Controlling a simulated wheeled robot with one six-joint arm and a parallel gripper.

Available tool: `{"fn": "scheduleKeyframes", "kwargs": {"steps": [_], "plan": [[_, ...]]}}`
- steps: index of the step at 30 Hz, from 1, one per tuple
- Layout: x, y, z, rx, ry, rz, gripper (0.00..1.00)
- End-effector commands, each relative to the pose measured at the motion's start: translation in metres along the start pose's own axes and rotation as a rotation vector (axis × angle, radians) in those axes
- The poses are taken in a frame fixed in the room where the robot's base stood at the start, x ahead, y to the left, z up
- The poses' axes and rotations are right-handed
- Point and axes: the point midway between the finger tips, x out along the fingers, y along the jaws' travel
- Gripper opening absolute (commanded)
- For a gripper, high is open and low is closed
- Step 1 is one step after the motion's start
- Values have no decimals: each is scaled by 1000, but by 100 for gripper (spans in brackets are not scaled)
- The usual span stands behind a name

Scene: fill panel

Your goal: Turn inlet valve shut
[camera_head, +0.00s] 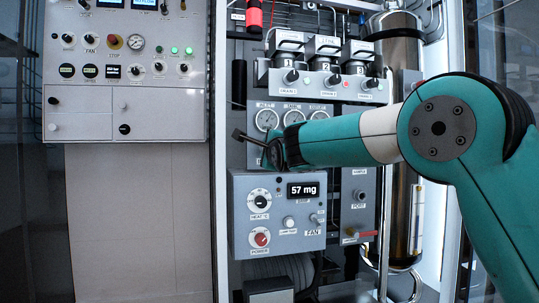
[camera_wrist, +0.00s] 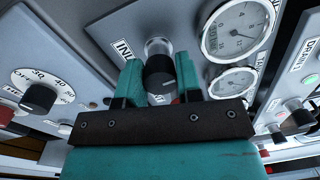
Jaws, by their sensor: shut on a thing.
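The inlet valve (camera_wrist: 159,72) is a dark round knob with a pale line on its side, on a silvery stem. In the wrist view it sits between the two teal fingers of my gripper (camera_wrist: 160,80), which is shut on it. A partly covered label starting "INL" (camera_wrist: 123,49) is on the panel just left of the stem. In the head view my gripper (camera_head: 262,145) reaches the panel left of the gauges' lower edge, and it and my arm hide the valve. The knob's exact turn angle is hard to tell.
Numbered valves (camera_head: 291,76) sit higher up. A control cabinet (camera_head: 125,70) is at left, and a metal cylinder (camera_head: 400,235) stands behind my arm.

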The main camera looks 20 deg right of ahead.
Motion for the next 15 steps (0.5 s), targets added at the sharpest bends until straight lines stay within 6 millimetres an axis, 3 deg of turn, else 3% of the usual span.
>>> {"fn": "scheduleKeyframes", "kwargs": {"steps": [15], "plan": [[0,1,0,86,4,1,9]]}}
